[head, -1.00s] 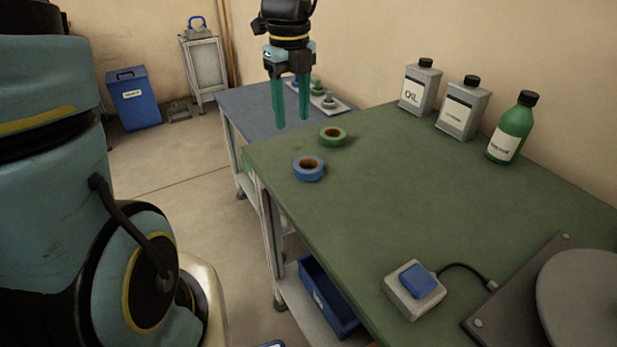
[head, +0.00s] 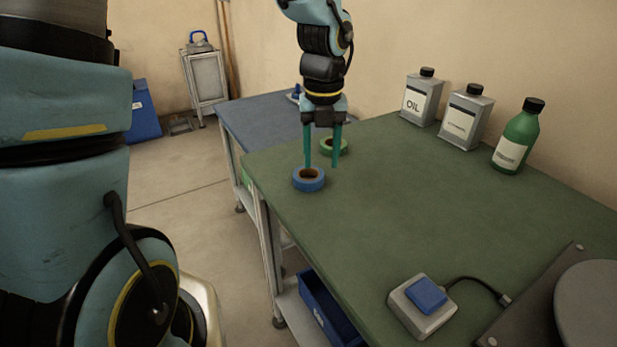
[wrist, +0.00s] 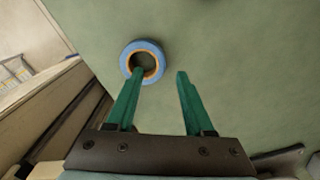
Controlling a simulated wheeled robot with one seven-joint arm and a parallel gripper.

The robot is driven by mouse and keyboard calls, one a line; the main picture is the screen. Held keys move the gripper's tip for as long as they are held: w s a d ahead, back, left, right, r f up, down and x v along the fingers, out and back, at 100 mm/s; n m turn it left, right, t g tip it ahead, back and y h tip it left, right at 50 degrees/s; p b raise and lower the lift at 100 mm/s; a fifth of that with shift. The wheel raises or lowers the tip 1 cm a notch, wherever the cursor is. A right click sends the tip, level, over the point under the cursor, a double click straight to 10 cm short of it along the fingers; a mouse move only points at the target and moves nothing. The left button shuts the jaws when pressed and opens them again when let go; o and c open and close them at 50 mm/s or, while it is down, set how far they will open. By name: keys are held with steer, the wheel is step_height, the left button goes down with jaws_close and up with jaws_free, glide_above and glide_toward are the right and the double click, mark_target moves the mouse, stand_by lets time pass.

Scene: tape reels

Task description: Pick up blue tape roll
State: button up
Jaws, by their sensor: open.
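The blue tape roll (head: 308,180) lies flat on the green table top (head: 400,210) near its left edge. It shows an orange-brown inner core. Whether a finger touches the roll I cannot tell.
A green tape roll (head: 333,146) lies just behind the fingers. Two grey cans (head: 420,98) and a green bottle (head: 516,138) stand along the back. A grey box with a blue button (head: 423,304) sits at the front. The middle of the table is clear.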

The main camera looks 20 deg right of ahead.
mark_target(321, 174)
step_height(321, 174, down, 3)
steer(key=shift+f, duration=0.15)
jaws_close()
stand_by(0.4)
